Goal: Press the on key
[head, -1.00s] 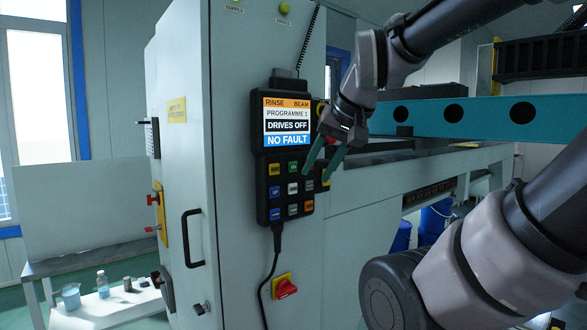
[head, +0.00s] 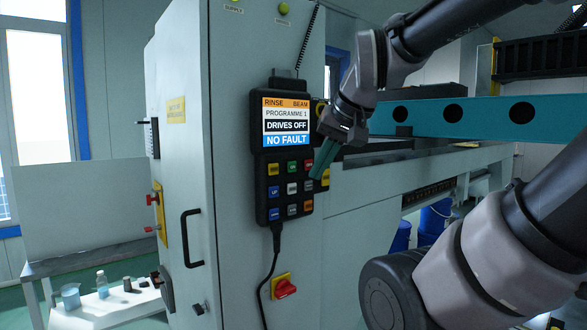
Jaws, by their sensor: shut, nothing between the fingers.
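A dark hand-held control panel (head: 262,172) hangs on the front of the grey cabinet. Its screen (head: 287,127) reads "RINSE BEAM", "PROGRAMME 1", "DRIVES OFF" and "NO FAULT". Below are rows of coloured keys: the top row has a yellow key (head: 273,169), a green key (head: 292,166) and a red key (head: 307,165). Most key labels are too small to read, so I cannot tell which says on. My gripper (head: 317,175) is shut and empty, its teal fingers pointing down-left beside the panel's right edge, near the red key. I cannot tell whether the tips touch anything.
A red rotary switch (head: 285,287) and a black cable (head: 268,275) are below the panel. A black door handle (head: 190,238) is on the cabinet's left. A teal beam (head: 470,114) runs behind my arm. A low table (head: 110,306) with bottles stands at left.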

